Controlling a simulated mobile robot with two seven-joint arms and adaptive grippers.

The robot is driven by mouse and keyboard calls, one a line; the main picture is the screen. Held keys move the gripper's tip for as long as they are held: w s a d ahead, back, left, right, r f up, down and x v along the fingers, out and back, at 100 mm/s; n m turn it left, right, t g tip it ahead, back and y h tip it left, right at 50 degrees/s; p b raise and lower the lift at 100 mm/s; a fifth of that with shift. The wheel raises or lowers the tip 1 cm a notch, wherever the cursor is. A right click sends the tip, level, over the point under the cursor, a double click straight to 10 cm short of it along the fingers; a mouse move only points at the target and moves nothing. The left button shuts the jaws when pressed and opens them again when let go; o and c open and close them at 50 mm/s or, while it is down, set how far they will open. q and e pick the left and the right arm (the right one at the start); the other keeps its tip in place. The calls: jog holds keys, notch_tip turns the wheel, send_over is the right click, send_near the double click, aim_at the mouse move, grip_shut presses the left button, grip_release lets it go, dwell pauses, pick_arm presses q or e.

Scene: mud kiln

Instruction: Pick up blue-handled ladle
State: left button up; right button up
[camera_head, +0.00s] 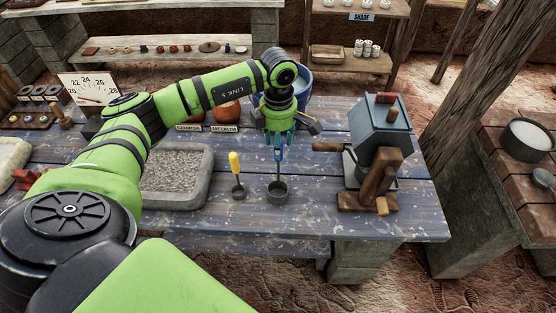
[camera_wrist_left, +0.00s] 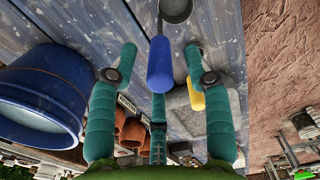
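The blue-handled ladle stands on the blue-grey plank table, its grey cup (camera_head: 277,190) down and its blue handle (camera_head: 279,157) pointing up. My left gripper (camera_head: 281,143) is above it, pointing down, with its teal fingers around or close to the handle's top. In the left wrist view the blue handle (camera_wrist_left: 160,64) lies between the spread fingers, with visible gaps on both sides. The fingers are open, and no contact shows. The cup (camera_wrist_left: 175,9) is partly cut off at the top edge. My right gripper is not in view.
A yellow-handled ladle (camera_head: 236,172) stands close by on the left. A grey stone tray (camera_head: 207,177) of gravel is farther left. A blue-grey crank machine (camera_head: 381,130) stands on the right. A blue bucket (camera_head: 303,84) is behind my gripper. The table front (camera_head: 300,222) is clear.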

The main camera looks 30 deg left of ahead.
pick_arm(q)
grip_shut()
jog(key=shift+r, duration=0.1)
jog(key=shift+w+r+b, duration=0.1)
jog(key=shift+r+b, duration=0.4)
notch_tip(320, 180, up, 2)
jog(key=shift+r+b, duration=0.2)
jog(key=shift+b, duration=0.6)
jog(key=d+r+b, duration=0.2)
jog(key=d+r, duration=0.1)
jog(key=d, duration=0.2)
jog(key=w+d+r+b, duration=0.1)
jog(key=d+r, duration=0.3)
jog(key=d, duration=0.2)
jog(key=shift+w+d+r+b, duration=0.25)
jog(key=shift+d+b, duration=0.05)
jog(key=shift+b, duration=0.05)
